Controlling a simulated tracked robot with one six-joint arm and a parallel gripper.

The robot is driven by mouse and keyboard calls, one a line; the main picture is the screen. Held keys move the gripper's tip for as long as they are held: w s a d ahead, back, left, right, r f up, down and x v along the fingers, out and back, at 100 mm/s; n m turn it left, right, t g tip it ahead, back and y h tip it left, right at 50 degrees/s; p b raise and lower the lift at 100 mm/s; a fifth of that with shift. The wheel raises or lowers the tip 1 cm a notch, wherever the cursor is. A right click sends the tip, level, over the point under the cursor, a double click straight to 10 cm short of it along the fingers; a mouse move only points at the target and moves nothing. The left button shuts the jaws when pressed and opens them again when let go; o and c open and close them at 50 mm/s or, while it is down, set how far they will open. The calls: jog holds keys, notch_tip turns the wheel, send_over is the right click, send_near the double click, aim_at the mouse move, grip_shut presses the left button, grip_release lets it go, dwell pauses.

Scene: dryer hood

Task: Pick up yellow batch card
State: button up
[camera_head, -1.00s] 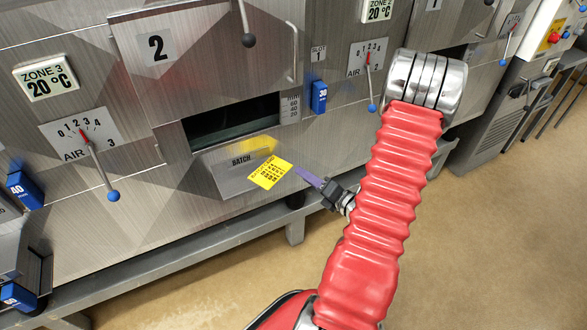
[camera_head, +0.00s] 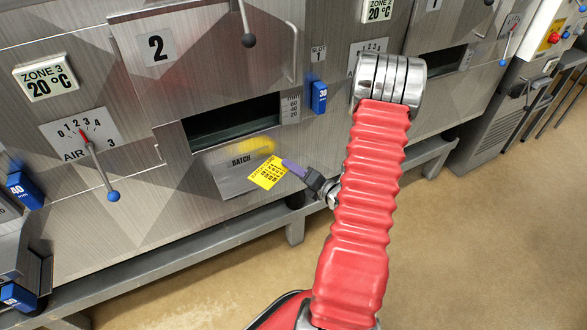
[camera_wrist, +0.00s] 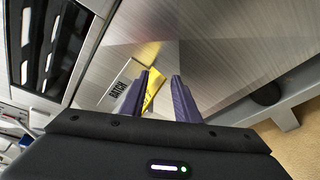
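The yellow batch card (camera_head: 267,173) sticks out at a tilt from the right part of the metal holder marked BATCH (camera_head: 232,184) on the dryer front. My gripper (camera_head: 285,165) is just right of the card, with its purple fingers pointing at it. In the wrist view the card (camera_wrist: 154,88) shows beside the left finger and is partly hidden by it. The fingers (camera_wrist: 163,76) stand apart with a clear gap, so my gripper is open. I cannot tell whether a finger touches the card.
A dark slot (camera_head: 235,123) opens above the holder. A blue tag marked 30 (camera_head: 319,98) and a dial lever are to the upper right. A grey rail (camera_head: 200,232) runs below the dryer. The floor (camera_head: 470,240) at right is clear.

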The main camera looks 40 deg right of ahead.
grip_shut()
jog(key=shift+s, duration=0.2)
jog(key=s, duration=0.1)
jog(key=s+d, duration=0.1)
jog(key=shift+s+f, duration=0.1)
jog(key=shift+s, duration=0.25)
dwell(0.4)
jog(key=shift+o, duration=1.1)
grip_release()
jog(key=v, duration=1.3)
jog(key=shift+s, duration=0.4)
